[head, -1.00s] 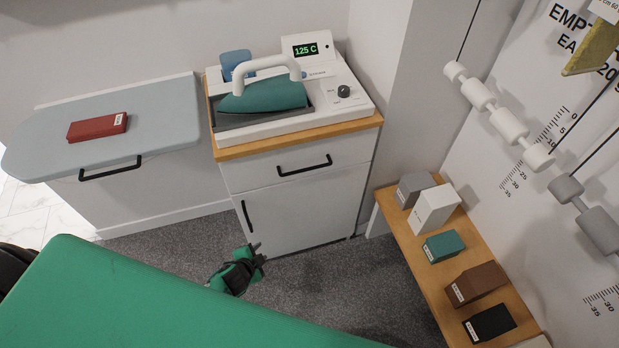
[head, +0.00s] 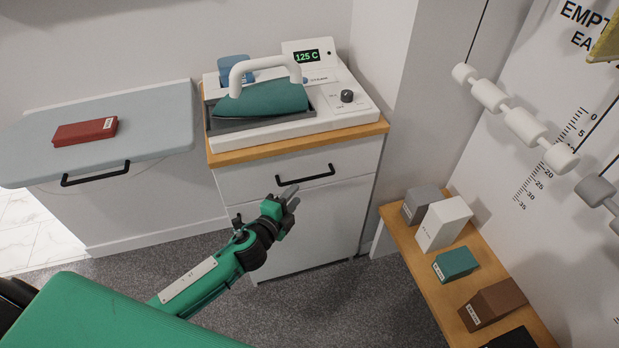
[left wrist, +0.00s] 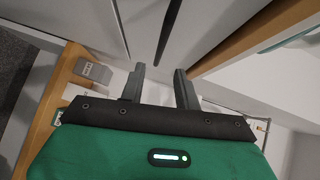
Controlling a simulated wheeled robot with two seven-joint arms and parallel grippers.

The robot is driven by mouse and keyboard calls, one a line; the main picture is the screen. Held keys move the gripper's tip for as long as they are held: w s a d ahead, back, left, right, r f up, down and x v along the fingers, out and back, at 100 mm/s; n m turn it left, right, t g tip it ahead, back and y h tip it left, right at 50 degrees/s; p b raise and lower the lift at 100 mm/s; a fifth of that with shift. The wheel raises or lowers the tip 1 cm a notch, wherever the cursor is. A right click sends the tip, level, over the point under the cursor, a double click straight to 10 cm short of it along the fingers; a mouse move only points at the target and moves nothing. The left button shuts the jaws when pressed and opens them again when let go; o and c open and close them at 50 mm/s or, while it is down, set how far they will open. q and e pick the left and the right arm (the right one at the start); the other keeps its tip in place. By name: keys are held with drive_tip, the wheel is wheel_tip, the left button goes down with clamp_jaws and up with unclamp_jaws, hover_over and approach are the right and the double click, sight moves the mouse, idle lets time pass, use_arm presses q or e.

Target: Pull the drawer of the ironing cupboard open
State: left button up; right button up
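The ironing cupboard (head: 318,222) is white with a wooden top. Its drawer (head: 250,180) is shut, flush above the door. The drawer has a black bar handle (head: 306,176). My left gripper (head: 292,196) is in front of the drawer, just below the handle in the head view. In the left wrist view its two fingers (left wrist: 159,69) are apart, with nothing held. The dark handle (left wrist: 172,30) shows there beyond the fingertips, lined up with the gap between them. Contact with the handle cannot be seen. My right gripper is not in view.
A teal iron (head: 262,98) sits in the white station on top, reading 125 C. A board (head: 165,125) with a red block (head: 85,131) is at the left. A wooden bench (head: 413,258) with several blocks stands at the right.

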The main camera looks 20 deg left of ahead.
sight(310, 178)
use_arm(q)
drive_tip(key=x, duration=0.9)
drive_tip(key=shift+w+d, duration=0.1)
drive_tip(key=shift+w, duration=0.25)
clamp_jaws()
